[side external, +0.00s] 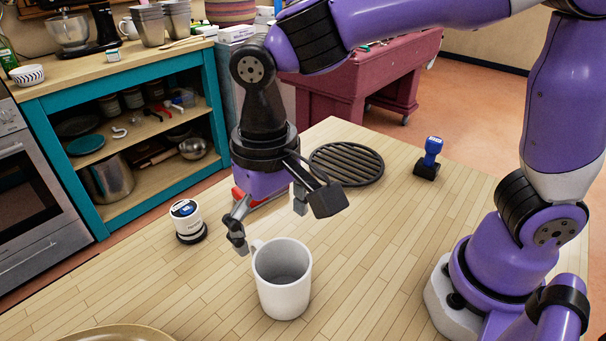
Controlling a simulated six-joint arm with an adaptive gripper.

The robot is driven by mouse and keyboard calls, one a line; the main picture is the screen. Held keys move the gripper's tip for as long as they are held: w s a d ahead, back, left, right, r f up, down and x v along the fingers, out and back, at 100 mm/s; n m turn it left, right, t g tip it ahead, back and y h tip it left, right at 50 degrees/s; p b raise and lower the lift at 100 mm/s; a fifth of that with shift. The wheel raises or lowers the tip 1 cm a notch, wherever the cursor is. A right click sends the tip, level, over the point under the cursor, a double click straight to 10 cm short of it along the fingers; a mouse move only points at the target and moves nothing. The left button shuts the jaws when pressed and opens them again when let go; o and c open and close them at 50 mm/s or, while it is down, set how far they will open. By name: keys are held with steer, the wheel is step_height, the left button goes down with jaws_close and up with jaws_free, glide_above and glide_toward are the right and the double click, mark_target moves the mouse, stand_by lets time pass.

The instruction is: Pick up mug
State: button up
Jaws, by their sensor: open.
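A white mug (284,296) stands upright on the wooden table (385,237), in the lower middle of the side external view. Its handle is at its upper left, and it looks empty inside. My gripper (269,222) is open and empty, pointing down just behind and above the mug. Its left finger shows near the mug's handle, though I cannot tell whether they touch. The mug's body is not between the fingers.
A small white jar (187,217) stands left of my gripper. A red-handled object (240,195) lies partly hidden behind it. A black round grate (346,163) and a blue-handled stamp (429,158) are farther back. A tan plate (117,334) is at the front left edge.

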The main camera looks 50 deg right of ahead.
mark_target(276, 248)
step_height(276, 248, down, 5)
steer(key=shift+s+r, duration=0.1)
steer(key=shift+r, duration=0.05)
steer(key=f, duration=0.5)
steer(key=shift+s+a, duration=0.1)
steer(key=shift+s, duration=0.25)
steer(key=c, duration=1.1)
